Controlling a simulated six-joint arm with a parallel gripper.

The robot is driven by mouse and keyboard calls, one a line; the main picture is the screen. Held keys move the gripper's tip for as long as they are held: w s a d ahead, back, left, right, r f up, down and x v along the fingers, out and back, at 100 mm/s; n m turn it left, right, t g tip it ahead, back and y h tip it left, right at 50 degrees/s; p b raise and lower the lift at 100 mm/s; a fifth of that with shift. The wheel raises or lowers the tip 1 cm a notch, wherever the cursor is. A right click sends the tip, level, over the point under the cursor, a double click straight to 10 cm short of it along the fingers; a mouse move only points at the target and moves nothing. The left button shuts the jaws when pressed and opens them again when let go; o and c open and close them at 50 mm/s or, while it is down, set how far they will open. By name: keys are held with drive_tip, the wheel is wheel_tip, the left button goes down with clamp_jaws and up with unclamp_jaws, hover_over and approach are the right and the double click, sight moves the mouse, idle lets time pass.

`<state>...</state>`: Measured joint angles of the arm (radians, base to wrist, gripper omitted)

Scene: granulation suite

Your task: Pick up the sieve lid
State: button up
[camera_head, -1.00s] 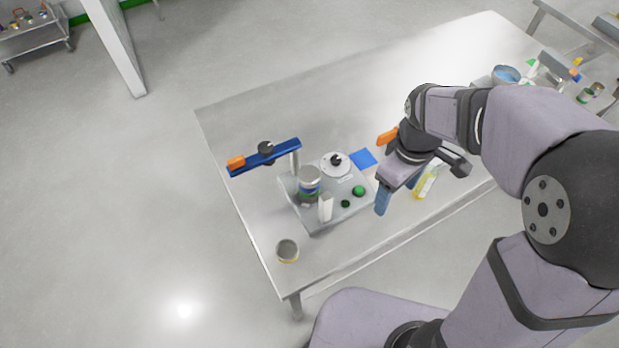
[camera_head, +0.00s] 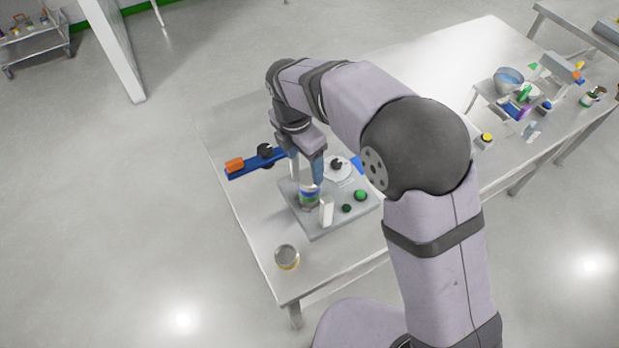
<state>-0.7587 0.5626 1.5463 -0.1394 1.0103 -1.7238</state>
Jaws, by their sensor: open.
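A small sieve stack (camera_head: 309,199) with blue and green bands stands upright on the grey shaker base (camera_head: 332,222). Its top, where a lid would sit, is mostly hidden by my gripper, and I cannot make out the sieve lid as a separate piece. My gripper (camera_head: 306,172) points down with its blue fingers open, right over the top of the stack. I cannot tell whether the fingers are around the top or still above it. Nothing is seen held.
A blue clamp bar (camera_head: 241,172) with orange end and black knob is swung left. A white dial (camera_head: 340,172), green buttons (camera_head: 360,195) and a white block (camera_head: 327,211) are close by. A round pan (camera_head: 287,256) sits near the front-left corner.

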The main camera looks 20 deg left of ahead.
sight(309, 177)
drive_tip(key=shift+w+d+f, duration=0.1)
drive_tip(key=shift+f, duration=0.35)
drive_tip(key=shift+w+d+f+p, duration=0.1)
drive_tip(key=shift+d+f+p, duration=0.1)
drive_tip(key=shift+f+p, duration=0.4)
drive_tip(key=shift+w+d+f+p, duration=0.15)
drive_tip(key=shift+f+p, duration=0.25)
drive_tip(key=shift+f, duration=0.6)
drive_tip(key=shift+w+d+f+p, duration=0.15)
drive_tip(key=shift+f+p, duration=0.2)
drive_tip(key=shift+f, duration=0.6)
drive_tip(key=shift+a, duration=0.1)
drive_tip(key=c, duration=1.2)
